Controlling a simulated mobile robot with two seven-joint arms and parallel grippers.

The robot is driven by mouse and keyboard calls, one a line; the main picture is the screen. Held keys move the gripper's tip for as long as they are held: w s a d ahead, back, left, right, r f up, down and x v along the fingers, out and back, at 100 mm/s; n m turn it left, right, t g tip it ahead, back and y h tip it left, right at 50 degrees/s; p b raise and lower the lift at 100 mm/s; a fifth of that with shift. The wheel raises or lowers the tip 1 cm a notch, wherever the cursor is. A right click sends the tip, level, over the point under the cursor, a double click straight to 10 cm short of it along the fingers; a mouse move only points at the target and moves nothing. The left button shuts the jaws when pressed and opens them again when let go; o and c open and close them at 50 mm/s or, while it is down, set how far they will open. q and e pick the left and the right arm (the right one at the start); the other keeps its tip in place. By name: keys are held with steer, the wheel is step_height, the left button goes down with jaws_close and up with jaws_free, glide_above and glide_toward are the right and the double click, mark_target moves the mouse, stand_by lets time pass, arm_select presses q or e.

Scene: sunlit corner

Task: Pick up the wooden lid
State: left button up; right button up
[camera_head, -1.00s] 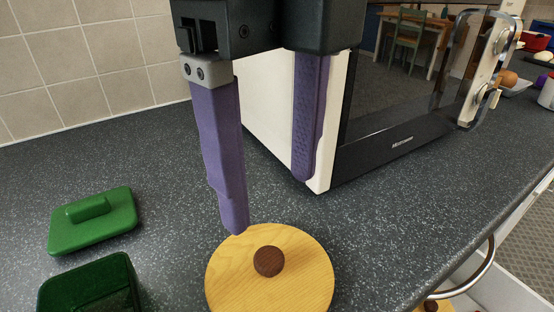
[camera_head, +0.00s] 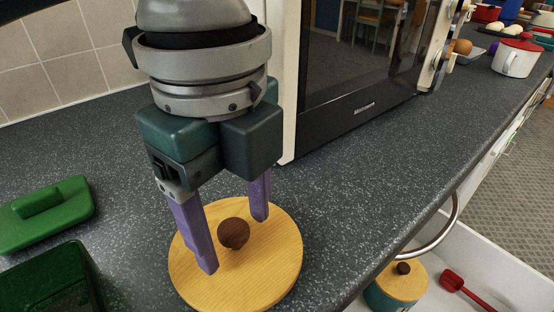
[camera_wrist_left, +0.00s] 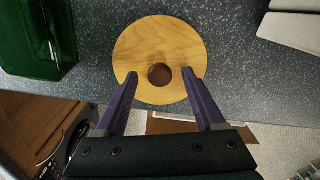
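The round wooden lid (camera_head: 270,270) lies flat on the dark speckled counter, with a dark brown knob (camera_head: 233,233) at its middle. My left gripper (camera_head: 236,243) is open over the lid, its purple fingers pointing down on either side of the knob. In the left wrist view the lid (camera_wrist_left: 150,45) is at top centre, and the fingertips of the gripper (camera_wrist_left: 160,76) stand apart with the knob (camera_wrist_left: 160,74) between them. I see no contact between fingers and knob. My right gripper is not in view.
A green lid (camera_head: 45,215) and a dark green container (camera_head: 50,285) are at the left. A microwave (camera_head: 350,90) stands behind. Below the counter edge, an open drawer holds a teal pot (camera_head: 385,290) with a wooden lid and a red utensil (camera_head: 455,284).

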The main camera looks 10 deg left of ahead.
arm_select(q)
jaws_close()
stand_by(0.3)
steer(key=shift+r, duration=0.1)
